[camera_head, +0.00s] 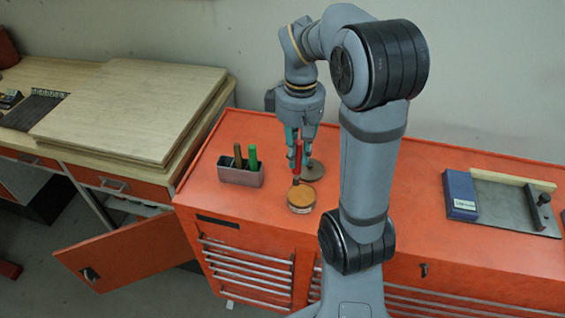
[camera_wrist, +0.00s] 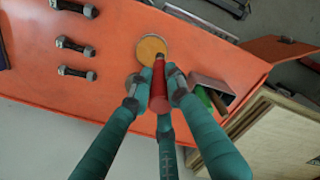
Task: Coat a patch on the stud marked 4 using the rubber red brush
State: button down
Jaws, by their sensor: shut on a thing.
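My gripper (camera_head: 299,148) is shut on the red brush (camera_head: 297,160), which points downward. The brush also shows in the wrist view (camera_wrist: 158,88), between the teal fingers. Its tip is at the edge of a round tin (camera_head: 301,207) with an orange-yellow filling (camera_wrist: 151,48); I cannot tell whether it touches the filling. Three dark studs with metal ends lie in a row in the wrist view: an upper one (camera_wrist: 74,8), a middle one (camera_wrist: 75,46) and a lower one (camera_wrist: 77,73). No number is readable on them. My arm hides them in the head view.
A grey holder (camera_head: 236,177) with green and brown handled tools stands left of the tin. A grey round disc (camera_head: 313,171) lies behind the brush. A blue box (camera_head: 461,194) and a metal plate (camera_head: 508,205) are at the right. The orange cabinet top (camera_head: 410,165) has free room.

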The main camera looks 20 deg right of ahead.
notch_tip(320, 180, down, 6)
jog(key=d+n+b, duration=0.2)
jog(key=n+b, duration=0.4)
jog(key=n, duration=0.2)
jog(key=shift+w+d+n, duration=0.25)
jog(key=shift+w+n, duration=0.05)
jog(key=shift+w, duration=0.1)
jog(key=shift+s+f, duration=0.1)
jog(key=shift+f, duration=0.5)
dwell(1.7)
notch_tip(320, 180, up, 7)
jog(key=p, duration=0.6)
dwell(0.9)
